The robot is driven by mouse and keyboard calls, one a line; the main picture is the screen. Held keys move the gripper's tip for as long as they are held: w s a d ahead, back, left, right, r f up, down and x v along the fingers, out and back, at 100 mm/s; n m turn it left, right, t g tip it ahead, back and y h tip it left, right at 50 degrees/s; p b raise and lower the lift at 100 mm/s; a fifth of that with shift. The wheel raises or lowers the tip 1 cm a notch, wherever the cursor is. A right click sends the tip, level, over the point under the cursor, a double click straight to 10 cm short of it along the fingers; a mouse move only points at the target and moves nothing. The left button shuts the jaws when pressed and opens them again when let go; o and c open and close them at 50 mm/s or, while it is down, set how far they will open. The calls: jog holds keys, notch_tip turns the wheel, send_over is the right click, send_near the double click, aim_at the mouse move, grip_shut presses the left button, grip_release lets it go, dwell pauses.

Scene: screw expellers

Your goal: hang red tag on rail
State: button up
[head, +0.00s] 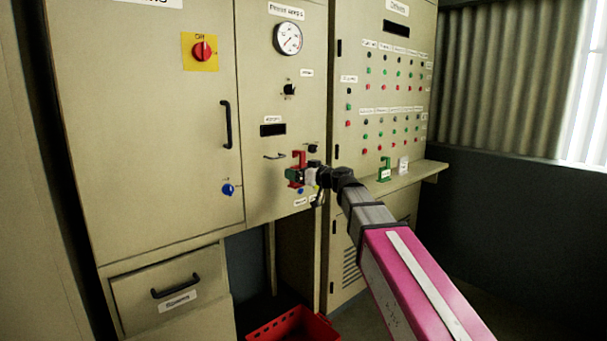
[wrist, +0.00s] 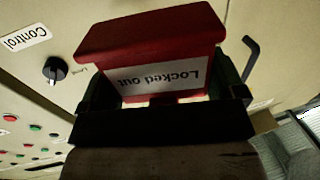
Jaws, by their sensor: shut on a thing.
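The red tag (head: 298,160) is in my gripper (head: 304,174), in front of the middle cabinet panel. In the wrist view the red tag (wrist: 150,38) fills the upper middle, with a white "Locked out" label reading upside down. My gripper's dark fingers (wrist: 164,92) stand on both sides of it, shut on it. A short dark bar, which looks like the rail (head: 275,156), is on the panel just left of the tag. In the wrist view the rail (wrist: 249,60) shows right of the tag, apart from it. Whether the tag touches the panel cannot be told.
A black knob (head: 313,148) and a blue knob (head: 228,189) stick out from the panels nearby. A green tag (head: 384,171) and a white tag (head: 403,165) stand on the shelf (head: 418,172) at right. A red crate (head: 292,326) is on the floor below.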

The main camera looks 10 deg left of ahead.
jog(key=shift+x, duration=4.7)
jog(key=shift+s+f, duration=0.1)
jog(key=shift+f, duration=0.7)
jog(key=o, duration=0.7)
jog(key=shift+c, duration=0.2)
